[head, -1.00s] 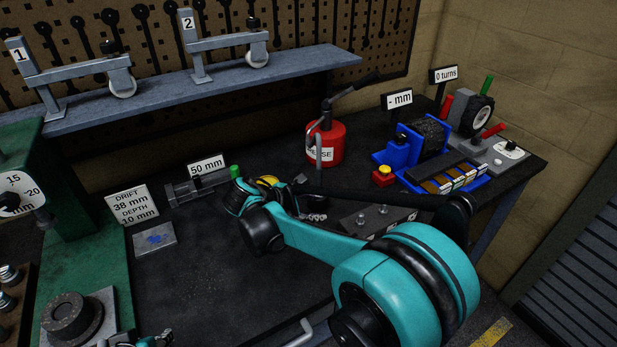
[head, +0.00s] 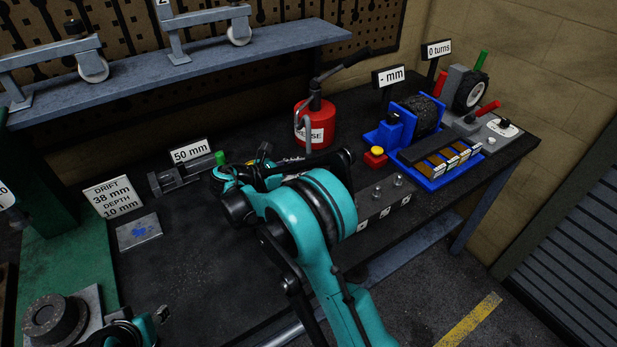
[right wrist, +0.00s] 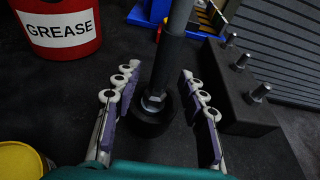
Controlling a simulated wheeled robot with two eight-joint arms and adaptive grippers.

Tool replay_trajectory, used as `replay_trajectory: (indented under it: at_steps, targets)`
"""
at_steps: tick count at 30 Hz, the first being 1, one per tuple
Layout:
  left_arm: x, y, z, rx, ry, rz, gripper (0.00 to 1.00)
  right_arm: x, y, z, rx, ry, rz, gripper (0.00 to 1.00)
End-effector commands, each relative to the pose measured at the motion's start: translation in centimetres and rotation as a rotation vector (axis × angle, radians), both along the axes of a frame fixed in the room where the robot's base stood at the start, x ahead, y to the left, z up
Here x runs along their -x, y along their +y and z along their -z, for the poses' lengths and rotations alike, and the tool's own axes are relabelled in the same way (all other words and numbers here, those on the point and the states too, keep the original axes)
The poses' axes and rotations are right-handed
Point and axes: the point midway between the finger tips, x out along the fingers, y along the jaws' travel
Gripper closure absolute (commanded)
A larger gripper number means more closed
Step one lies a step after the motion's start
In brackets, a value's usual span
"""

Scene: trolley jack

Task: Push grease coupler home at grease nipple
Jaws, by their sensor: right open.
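In the right wrist view a dark sleeve with a bright metal hex end in a round black collar (right wrist: 153,115) lies between my fingers; it looks like the grease coupler, but I cannot be sure. My right gripper (right wrist: 158,103) is open around it, with gaps on both sides. In the head view my right gripper (head: 290,162) is partly hidden by its arm. A dark block with several upright metal studs (head: 380,198) lies to its right, also in the right wrist view (right wrist: 240,100); I cannot tell which is the grease nipple. My left gripper (head: 158,316) is at the lower left, its fingers too small to judge.
The red grease can (head: 314,126) stands behind my right gripper, close by at left in the right wrist view (right wrist: 58,28). A blue fixture (head: 420,125) and red button (head: 376,155) are at the right. A 50 mm sign (head: 190,150) stands left. The bench front-centre is clear.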

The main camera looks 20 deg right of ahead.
Motion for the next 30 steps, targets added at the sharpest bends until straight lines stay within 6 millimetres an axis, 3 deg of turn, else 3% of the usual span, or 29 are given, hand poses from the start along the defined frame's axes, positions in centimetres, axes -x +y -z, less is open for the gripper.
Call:
replay_trajectory:
  at_steps: [3,9,14,30]
  targets:
    - [-0.01,0.00,0.51,0.000,0.000,0.000,0.60,-0.17,-1.21,0.45,0.000,-0.001,0.000,0.58]
    - [-0.02,0.00,0.37,0.000,0.000,0.000,0.60,-0.20,-1.26,0.31,0.000,-0.001,-0.001,0.58]
    - [-0.01,0.00,0.36,0.000,0.000,0.000,0.60,-0.20,-1.26,0.31,0.000,-0.001,-0.001,1.00]
    - [-0.01,0.00,-0.09,0.000,0.000,0.000,0.60,-0.22,-1.41,-0.38,0.000,-0.001,0.000,1.00]
